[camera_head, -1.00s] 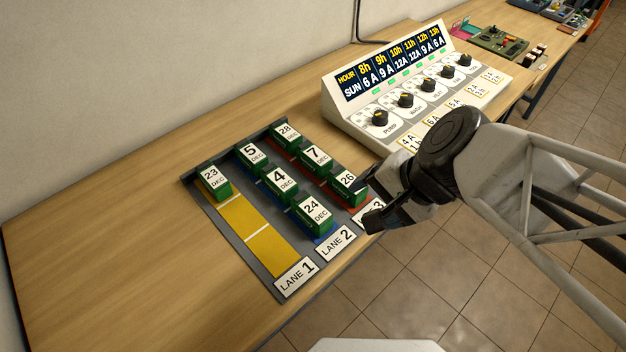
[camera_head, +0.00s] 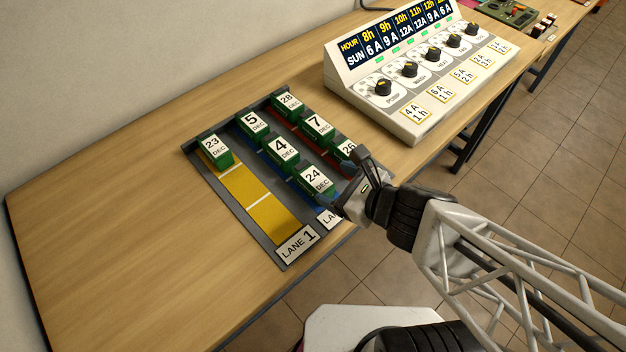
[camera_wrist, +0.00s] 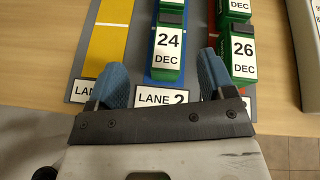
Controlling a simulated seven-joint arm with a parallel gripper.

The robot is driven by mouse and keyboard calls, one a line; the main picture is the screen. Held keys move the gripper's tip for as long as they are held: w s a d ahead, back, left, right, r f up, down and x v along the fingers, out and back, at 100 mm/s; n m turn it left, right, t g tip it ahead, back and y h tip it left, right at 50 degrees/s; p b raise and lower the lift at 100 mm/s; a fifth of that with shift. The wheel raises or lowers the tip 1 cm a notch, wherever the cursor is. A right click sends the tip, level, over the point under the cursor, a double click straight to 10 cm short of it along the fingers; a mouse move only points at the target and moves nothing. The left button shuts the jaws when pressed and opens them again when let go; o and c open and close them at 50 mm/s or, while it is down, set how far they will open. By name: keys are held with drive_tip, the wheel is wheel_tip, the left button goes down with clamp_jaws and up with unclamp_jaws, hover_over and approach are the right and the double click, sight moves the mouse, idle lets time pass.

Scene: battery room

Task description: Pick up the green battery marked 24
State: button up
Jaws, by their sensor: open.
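The green battery marked 24 DEC (camera_head: 315,182) sits at the front of the blue lane 2, its white label facing up. In the wrist view the battery (camera_wrist: 168,52) stands just ahead of my gripper, roughly between the lines of its two fingers. My gripper (camera_wrist: 160,82) is open and empty, with blue finger pads either side of the LANE 2 plate (camera_wrist: 163,98). In the head view my gripper (camera_head: 345,182) is at the tray's front right, close to the battery. I cannot tell whether it touches.
Battery 26 (camera_wrist: 242,50) stands close to the right in lane 3. Battery 4 (camera_head: 282,152) is directly behind 24, with 5, 7, 28 and 23 further back. The yellow lane 1 (camera_head: 262,208) is mostly bare. A control console (camera_head: 420,80) stands behind right.

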sight(314, 177)
drive_tip(key=m, duration=0.1)
drive_tip(key=f+m, duration=0.1)
drive_tip(key=f+m+t, duration=0.1)
drive_tip(key=shift+w+d+f, duration=0.25)
drive_tip(key=shift+w+d, duration=0.05)
drive_tip(key=shift+x, duration=1.25)
drive_tip(key=shift+f, duration=0.1)
drive_tip(key=shift+x, duration=2.55)
drive_tip(key=c, duration=1.4)
